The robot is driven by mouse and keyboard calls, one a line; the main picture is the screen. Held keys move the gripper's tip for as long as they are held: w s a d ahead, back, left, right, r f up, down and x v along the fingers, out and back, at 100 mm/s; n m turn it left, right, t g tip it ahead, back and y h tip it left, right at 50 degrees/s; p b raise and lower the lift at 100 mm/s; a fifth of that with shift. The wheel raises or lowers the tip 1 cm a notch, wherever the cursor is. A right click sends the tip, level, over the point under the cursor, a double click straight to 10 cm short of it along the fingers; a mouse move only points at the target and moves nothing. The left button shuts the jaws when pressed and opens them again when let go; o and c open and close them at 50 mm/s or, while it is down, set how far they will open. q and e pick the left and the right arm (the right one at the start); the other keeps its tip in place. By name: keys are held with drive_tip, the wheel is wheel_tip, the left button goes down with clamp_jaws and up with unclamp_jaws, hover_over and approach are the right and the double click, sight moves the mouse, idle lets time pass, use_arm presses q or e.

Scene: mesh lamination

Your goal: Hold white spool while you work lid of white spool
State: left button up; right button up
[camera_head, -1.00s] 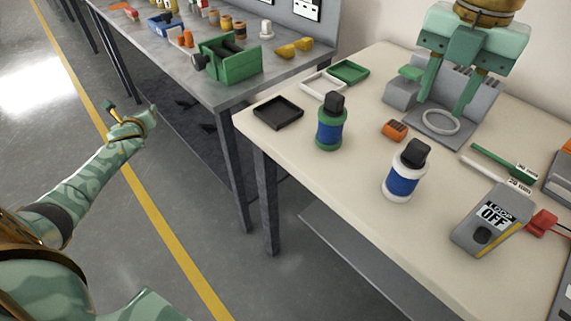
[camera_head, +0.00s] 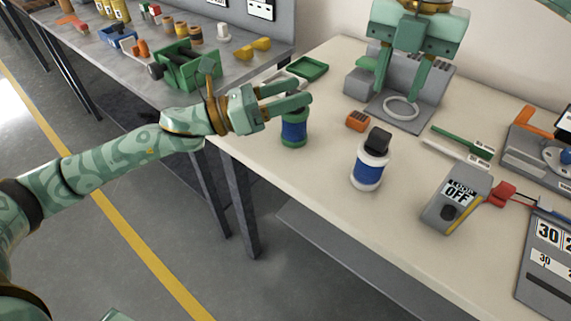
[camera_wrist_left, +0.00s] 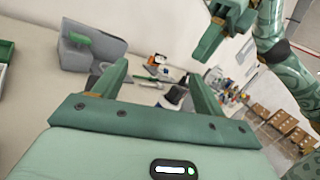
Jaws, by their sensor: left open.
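The white spool (camera_head: 367,172) stands upright on the cream table, with a blue band around its middle and a black lid (camera_head: 379,140) on top. My left gripper (camera_head: 308,92) is open, left of and apart from the white spool. In the head view it covers the top of a green spool (camera_head: 293,130) with a blue band. The left wrist view shows its two spread fingers (camera_wrist_left: 155,88) with no held thing; a small dark object between them is too small to tell. My right gripper (camera_head: 400,78) points down over a grey fixture, fingers apart and empty.
The grey fixture (camera_head: 376,110) holds a white ring (camera_head: 401,107). An orange block (camera_head: 357,121), green and white strips (camera_head: 462,143) and a grey device reading OFF (camera_head: 455,198) lie on the cream table. A grey bench (camera_head: 210,85) with a green bin stands at the left.

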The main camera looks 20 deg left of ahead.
use_arm(q)
wheel_tip(320, 180, down, 2)
drive_tip(key=s+d+m+g, duration=0.1)
drive_tip(key=s+d+m, duration=0.1)
drive_tip(key=s, duration=0.1)
drive_tip(key=m+g, duration=0.3)
approach(358, 162)
drive_tip(key=x, duration=1.2)
drive_tip(key=shift+w+d+r, duration=0.1)
drive_tip(key=shift+d+r, duration=0.05)
drive_tip(key=shift+d, duration=0.1)
drive_tip(key=c, duration=1.5)
drive_tip(key=shift+o, duration=0.2)
